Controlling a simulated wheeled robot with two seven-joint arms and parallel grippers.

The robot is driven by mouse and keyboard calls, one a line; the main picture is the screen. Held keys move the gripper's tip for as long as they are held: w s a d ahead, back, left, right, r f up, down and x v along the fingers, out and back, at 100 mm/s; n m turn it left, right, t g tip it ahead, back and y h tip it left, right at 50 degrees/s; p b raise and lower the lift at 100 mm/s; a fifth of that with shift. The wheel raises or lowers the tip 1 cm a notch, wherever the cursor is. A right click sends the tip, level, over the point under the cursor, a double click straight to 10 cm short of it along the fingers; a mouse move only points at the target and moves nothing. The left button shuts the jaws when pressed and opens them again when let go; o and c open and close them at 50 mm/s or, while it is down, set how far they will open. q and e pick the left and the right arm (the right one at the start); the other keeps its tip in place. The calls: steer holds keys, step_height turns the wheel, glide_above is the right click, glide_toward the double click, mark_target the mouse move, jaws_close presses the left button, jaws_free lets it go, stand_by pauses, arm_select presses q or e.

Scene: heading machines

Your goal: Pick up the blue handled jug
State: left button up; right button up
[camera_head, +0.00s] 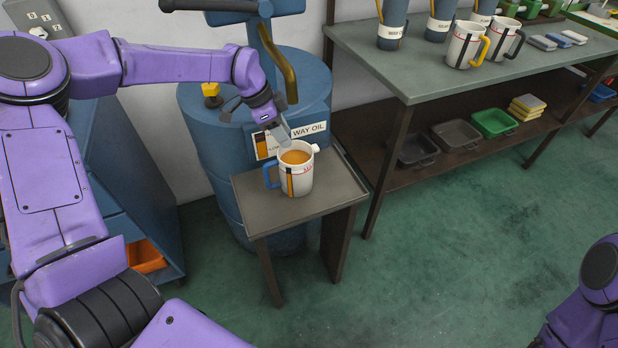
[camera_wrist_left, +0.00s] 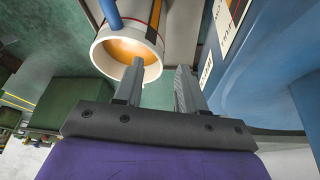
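The blue handled jug (camera_head: 304,178) stands upright on a small metal stand (camera_head: 256,216). It is white with red and dark markings and holds amber liquid; its blue handle (camera_head: 271,176) points left. My left gripper (camera_head: 284,139) is at the far side of the jug's rim, pointing down. One finger overlaps the mouth of the jug (camera_wrist_left: 112,34), the other is outside the rim. I cannot tell whether either touches. My right gripper is out of view.
A blue drum (camera_head: 205,130) labelled way oil stands right behind the stand. A workbench (camera_head: 400,80) at the right holds other jugs, including a yellow handled one (camera_head: 464,46), with trays on its lower shelf. Green floor (camera_head: 430,260) is clear in front.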

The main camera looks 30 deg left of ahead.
mark_target(299, 158)
arm_select(q)
steer(key=x, duration=0.7)
steer(key=shift+p, duration=0.35)
steer(key=shift+s, duration=0.1)
jaws_close()
